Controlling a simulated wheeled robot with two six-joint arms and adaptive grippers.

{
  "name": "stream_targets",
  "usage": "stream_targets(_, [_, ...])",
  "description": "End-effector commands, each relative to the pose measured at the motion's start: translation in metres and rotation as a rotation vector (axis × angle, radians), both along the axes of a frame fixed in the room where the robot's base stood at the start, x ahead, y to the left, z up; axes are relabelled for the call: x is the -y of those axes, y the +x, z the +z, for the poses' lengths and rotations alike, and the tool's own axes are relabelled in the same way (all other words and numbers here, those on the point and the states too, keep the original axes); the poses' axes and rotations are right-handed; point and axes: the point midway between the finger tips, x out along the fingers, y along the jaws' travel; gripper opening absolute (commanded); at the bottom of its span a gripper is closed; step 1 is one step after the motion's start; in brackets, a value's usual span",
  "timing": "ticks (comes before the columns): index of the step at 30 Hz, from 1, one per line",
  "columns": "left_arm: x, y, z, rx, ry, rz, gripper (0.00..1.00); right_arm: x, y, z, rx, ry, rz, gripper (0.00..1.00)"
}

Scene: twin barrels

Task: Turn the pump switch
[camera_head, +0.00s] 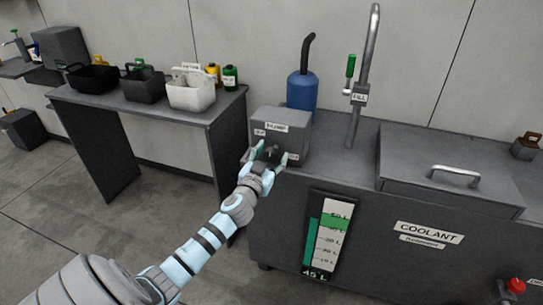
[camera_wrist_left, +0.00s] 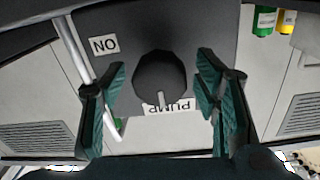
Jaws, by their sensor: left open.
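The pump switch is a dark round knob (camera_head: 271,153) on the front of a grey box (camera_head: 292,129) labelled PUMP. In the left wrist view the knob (camera_wrist_left: 160,72) appears upside down, with a light pointer mark toward the PUMP label (camera_wrist_left: 169,107) and an ON label (camera_wrist_left: 103,45) to one side. My left gripper (camera_head: 267,158) is open in front of the box. In the left wrist view its green fingers (camera_wrist_left: 163,85) stand on either side of the knob, with visible gaps. My right gripper is not in view.
The box stands on a grey coolant tank (camera_head: 345,187) with a level gauge (camera_head: 327,240), beside a blue canister (camera_head: 301,91) and a curved pipe (camera_head: 366,60). A side table (camera_head: 190,115) holding baskets and bottles is at left. Floor is clear between.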

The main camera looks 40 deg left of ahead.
Motion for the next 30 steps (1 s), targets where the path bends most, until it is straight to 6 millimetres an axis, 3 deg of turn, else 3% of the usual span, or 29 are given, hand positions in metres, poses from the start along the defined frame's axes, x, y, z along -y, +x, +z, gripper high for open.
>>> stream_targets(5, [0.0002,-0.0001,-0.0003,-0.001,0.0,0.0,0.55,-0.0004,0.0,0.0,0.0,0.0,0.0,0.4])
stream_targets(14, [0.0005,-0.0004,-0.0006,-0.001,0.0,-0.001,0.07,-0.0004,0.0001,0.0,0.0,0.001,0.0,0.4])
stream_targets(30, [0.001,-0.0004,-0.0004,-0.05,0.136,-0.001,0.08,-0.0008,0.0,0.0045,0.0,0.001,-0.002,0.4])
